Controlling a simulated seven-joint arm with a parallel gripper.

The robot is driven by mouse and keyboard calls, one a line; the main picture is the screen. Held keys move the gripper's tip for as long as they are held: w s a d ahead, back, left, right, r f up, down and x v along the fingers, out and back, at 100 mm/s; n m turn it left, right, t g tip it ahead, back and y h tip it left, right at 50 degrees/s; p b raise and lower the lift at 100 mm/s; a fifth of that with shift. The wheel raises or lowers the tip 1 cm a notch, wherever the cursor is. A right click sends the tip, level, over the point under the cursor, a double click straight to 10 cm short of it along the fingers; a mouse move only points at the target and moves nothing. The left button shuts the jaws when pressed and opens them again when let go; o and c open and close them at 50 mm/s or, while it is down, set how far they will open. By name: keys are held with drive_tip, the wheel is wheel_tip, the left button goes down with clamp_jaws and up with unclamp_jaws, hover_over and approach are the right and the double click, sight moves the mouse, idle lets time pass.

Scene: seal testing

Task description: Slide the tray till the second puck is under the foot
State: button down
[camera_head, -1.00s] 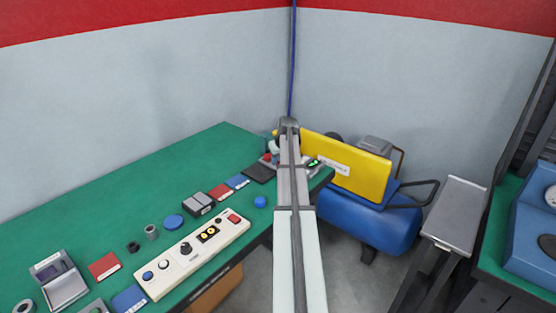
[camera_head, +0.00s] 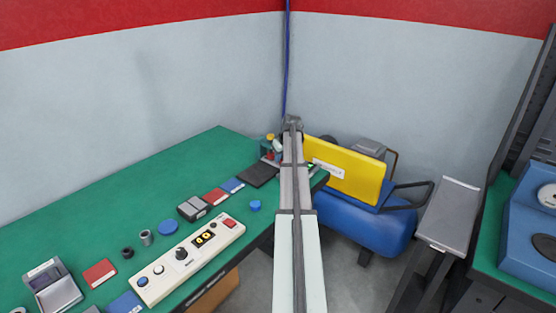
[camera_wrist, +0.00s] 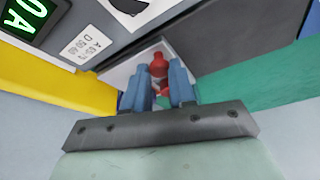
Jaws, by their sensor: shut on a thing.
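In the wrist view, the two blue fingers of my gripper (camera_wrist: 159,88) are closed around a red knob-like part (camera_wrist: 159,66), which shows between them. A pale plate (camera_wrist: 130,70) lies around the red part; I cannot tell whether it is the tray. A grey tester body with a green-lit display (camera_wrist: 28,18) fills the upper left of the wrist view. In the head view, my arm covers most of the tester and my fingers are hidden. The pucks and the foot cannot be made out in either view.
A yellow panel (camera_head: 350,173) and a blue tank (camera_head: 370,222) stand right of my arm. The green bench (camera_head: 130,200) holds a white control panel (camera_head: 190,258), a dark mat (camera_head: 258,174) and a blue cap (camera_head: 255,205). The bench's far left part is clear.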

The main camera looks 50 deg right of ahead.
drive_tip(key=shift+d, duration=0.3)
drive_tip(key=c, duration=0.9)
unclamp_jaws()
drive_tip(key=shift+c, duration=0.2)
drive_tip(key=shift+a+r, duration=0.1)
drive_tip(key=v, duration=1.3)
drive_tip(key=shift+s+r, duration=0.25)
drive_tip(key=shift+a, duration=0.1)
